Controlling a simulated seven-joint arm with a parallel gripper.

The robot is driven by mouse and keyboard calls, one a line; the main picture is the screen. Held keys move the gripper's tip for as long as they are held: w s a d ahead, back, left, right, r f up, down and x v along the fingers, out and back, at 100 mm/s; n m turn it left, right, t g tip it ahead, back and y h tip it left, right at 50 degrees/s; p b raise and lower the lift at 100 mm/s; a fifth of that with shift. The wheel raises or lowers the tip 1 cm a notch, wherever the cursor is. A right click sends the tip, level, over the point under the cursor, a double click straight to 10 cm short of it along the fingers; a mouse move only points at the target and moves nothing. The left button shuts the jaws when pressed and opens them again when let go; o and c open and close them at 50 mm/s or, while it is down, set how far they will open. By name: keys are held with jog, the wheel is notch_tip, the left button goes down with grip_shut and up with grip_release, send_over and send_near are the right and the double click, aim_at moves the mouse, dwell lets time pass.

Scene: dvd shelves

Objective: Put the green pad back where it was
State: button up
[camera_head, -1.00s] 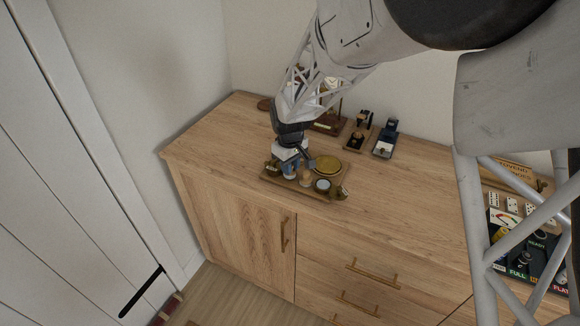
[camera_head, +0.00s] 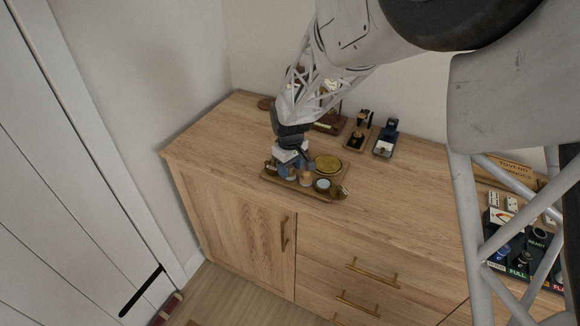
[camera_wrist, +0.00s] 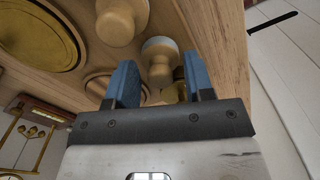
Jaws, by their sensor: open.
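My gripper (camera_head: 291,168) is open over the left part of a small wooden tray (camera_head: 312,194) on the cabinet top. In the wrist view my gripper (camera_wrist: 158,63) has its two blue fingers apart, with a light wooden knob with a pale collar (camera_wrist: 160,58) seen between and beyond them. I cannot tell whether the fingers touch it. A round brass-coloured disc (camera_head: 327,164) lies at the tray's back right; it also shows in the wrist view (camera_wrist: 38,32). I cannot make out a clearly green pad; the gripper hides part of the tray.
Several small round pieces stand along the tray's front, including a pale-topped one (camera_head: 322,185). A panel with dials (camera_head: 525,245) lies at the right. The cabinet top (camera_head: 410,190) between is clear.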

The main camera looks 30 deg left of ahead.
aim_at(291, 166)
jog(key=shift+r, duration=0.1)
notch_tip(291, 166, up, 12)
dwell(0.7)
jog(key=shift+d+r, duration=0.1)
jog(key=shift+r, duration=0.05)
dwell(0.7)
jog(key=s+d+r+m, duration=0.2)
jog(key=d+r, duration=0.2)
jog(key=d, duration=0.6)
jog(key=s+d+r+m+t, duration=0.15)
jog(key=d+r, duration=0.25)
jog(key=d, duration=0.5)
jog(key=s+d+r+m, duration=0.2)
jog(key=d+r+m, duration=0.15)
jog(key=d, duration=0.65)
jog(key=s+d+m+t, duration=0.1)
jog(key=s+d+m, duration=0.6)
jog(key=s+d, duration=1.3)
jog(key=shift+d, duration=0.45)
